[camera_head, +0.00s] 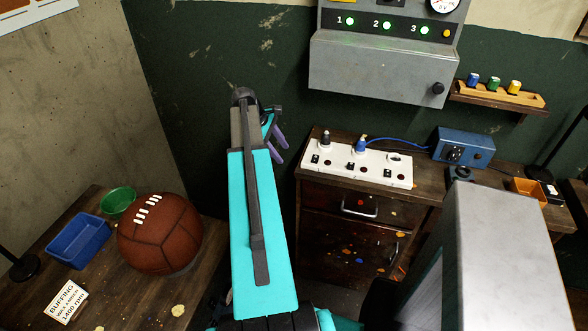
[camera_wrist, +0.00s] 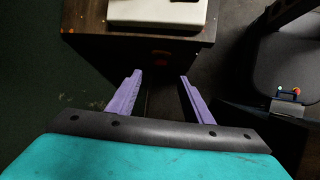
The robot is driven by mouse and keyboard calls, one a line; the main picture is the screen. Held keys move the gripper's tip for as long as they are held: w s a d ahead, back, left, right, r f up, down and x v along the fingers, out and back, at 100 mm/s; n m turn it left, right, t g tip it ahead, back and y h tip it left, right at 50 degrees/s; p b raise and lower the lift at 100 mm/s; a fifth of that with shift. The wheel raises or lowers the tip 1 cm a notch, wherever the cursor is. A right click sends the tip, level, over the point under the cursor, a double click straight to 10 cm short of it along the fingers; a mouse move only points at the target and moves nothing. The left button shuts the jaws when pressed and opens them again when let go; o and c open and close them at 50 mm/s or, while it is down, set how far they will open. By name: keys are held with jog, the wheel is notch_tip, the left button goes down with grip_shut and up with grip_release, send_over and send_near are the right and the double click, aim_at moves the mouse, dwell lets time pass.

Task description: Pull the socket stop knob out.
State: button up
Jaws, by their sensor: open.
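A white socket strip (camera_head: 356,164) lies on a dark wooden cabinet (camera_head: 345,215). It has a black knob-like piece (camera_head: 326,142) standing at its left socket, a blue plug (camera_head: 361,146) in the middle one, and a right socket (camera_head: 396,158) with nothing standing in it. I cannot tell for sure which part is the stop knob. My gripper (camera_head: 278,147) is open and empty, left of the cabinet and apart from the strip. In the wrist view the purple fingers (camera_wrist: 160,74) are spread, with the strip's edge (camera_wrist: 157,14) beyond them at the top.
A grey wall box (camera_head: 375,70) with green lights and a black knob (camera_head: 438,88) hangs above. A blue box (camera_head: 463,147) joins the plug by a cable. A metal block (camera_head: 495,260) stands front right.

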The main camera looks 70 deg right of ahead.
jog(key=p+x, duration=0.2)
jog(key=x, duration=0.9)
jog(key=shift+f+p, duration=0.3)
jog(key=shift+s, duration=0.1)
jog(key=shift+c, duration=0.4)
